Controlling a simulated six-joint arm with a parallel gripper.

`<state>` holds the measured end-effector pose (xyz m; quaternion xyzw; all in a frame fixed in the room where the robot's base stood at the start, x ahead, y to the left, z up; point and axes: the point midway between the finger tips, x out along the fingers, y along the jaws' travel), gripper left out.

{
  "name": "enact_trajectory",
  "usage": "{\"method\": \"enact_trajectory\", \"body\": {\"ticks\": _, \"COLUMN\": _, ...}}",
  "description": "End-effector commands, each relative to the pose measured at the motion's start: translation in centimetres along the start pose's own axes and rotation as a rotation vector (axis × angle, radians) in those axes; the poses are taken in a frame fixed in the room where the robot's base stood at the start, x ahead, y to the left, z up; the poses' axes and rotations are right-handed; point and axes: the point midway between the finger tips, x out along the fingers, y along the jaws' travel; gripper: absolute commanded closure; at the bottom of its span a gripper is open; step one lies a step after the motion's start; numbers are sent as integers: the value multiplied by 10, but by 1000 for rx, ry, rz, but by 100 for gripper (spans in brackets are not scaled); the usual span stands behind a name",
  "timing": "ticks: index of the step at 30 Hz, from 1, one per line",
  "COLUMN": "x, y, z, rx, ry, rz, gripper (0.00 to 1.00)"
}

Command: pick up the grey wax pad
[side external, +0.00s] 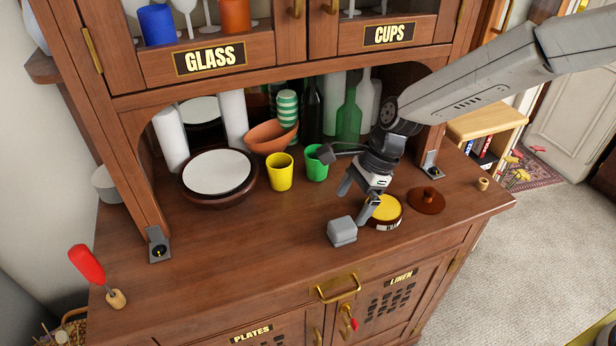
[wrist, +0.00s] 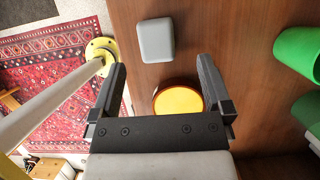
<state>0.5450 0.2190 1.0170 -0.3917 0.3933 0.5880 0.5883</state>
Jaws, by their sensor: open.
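The grey wax pad (side external: 342,231) is a small rounded grey block lying on the brown wooden counter, left of a round dish with a yellow top (side external: 385,207). In the wrist view the grey pad (wrist: 157,39) lies beyond the fingertips, near the middle of the gap's width. My gripper (side external: 357,203) is open and empty above the counter, beside the yellow-topped dish and behind the pad. In the wrist view my gripper (wrist: 162,68) has its fingers wide apart, with the yellow-topped dish (wrist: 178,101) showing between them. The pad is apart from both fingers.
A dark brown lid (side external: 427,201) lies right of the dish. A yellow cup (side external: 279,172) and green cup (side external: 316,163) stand behind, near stacked plates (side external: 218,173). A red-handled tool (side external: 88,266) stands far left. The counter left of the pad is clear.

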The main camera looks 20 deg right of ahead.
Motion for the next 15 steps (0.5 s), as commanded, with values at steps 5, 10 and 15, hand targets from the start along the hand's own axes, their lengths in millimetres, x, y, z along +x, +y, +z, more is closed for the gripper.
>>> {"method": "enact_trajectory", "body": {"ticks": 5, "x": 9, "y": 0, "z": 0, "rx": -2, "ry": 1, "rz": 0, "gripper": 0}}
{"method": "enact_trajectory", "body": {"ticks": 10, "x": 10, "y": 0, "z": 0, "rx": -2, "ry": 1, "rz": 0, "gripper": 0}}
{"method": "enact_trajectory", "body": {"ticks": 15, "x": 22, "y": 2, "z": -1, "rx": -1, "ry": 2, "rz": 1, "gripper": 0}}
